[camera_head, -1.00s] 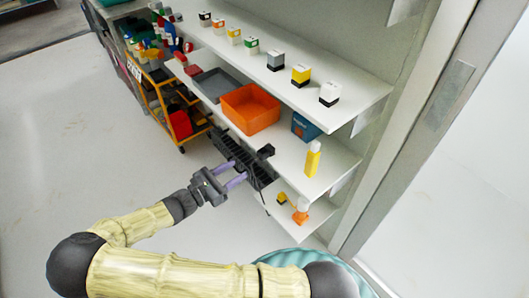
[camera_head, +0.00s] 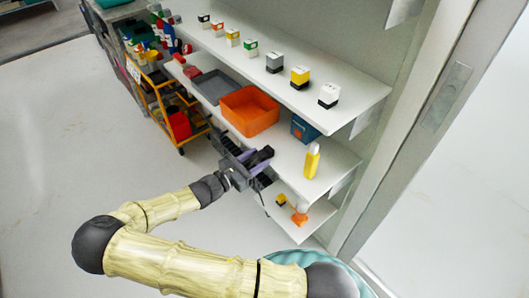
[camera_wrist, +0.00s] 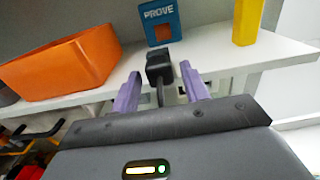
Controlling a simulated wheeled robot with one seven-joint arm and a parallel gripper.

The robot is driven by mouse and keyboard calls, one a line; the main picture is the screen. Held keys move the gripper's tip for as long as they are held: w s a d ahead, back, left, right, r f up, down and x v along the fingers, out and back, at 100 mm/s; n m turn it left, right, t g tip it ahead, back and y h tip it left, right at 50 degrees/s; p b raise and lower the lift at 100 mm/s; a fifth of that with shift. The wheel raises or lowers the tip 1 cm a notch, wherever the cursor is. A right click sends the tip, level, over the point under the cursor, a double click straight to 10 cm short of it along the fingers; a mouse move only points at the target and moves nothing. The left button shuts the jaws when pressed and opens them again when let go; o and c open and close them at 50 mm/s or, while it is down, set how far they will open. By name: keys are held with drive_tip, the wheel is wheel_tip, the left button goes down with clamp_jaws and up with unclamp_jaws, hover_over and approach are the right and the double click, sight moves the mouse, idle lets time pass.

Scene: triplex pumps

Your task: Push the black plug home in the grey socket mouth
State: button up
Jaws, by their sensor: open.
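The black plug (camera_wrist: 158,63) is a small dark block at the shelf edge in the wrist view, with a thin dark cable or stem hanging below it. My gripper (camera_wrist: 162,94) is open, with one purple finger on each side of that stem, below the block; contact cannot be told. In the head view my gripper (camera_head: 253,163) is at the dark rack (camera_head: 222,142) on the shelf's front edge, and the plug is not clearly visible there. The grey socket mouth cannot be made out; the fingers and rack may hide it.
An orange bin (camera_head: 250,110) and a grey tray (camera_head: 211,86) stand on the middle shelf. A blue box marked PROVE (camera_wrist: 159,22) and a yellow bottle (camera_head: 312,160) stand to the right. Small boxes line the upper shelf. The floor at left is open.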

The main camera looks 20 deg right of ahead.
drive_tip(key=shift+c, duration=0.4)
drive_tip(key=c, duration=0.8)
drive_tip(key=shift+a, duration=0.15)
drive_tip(key=shift+p+v, duration=0.7)
drive_tip(key=shift+v, duration=1.65)
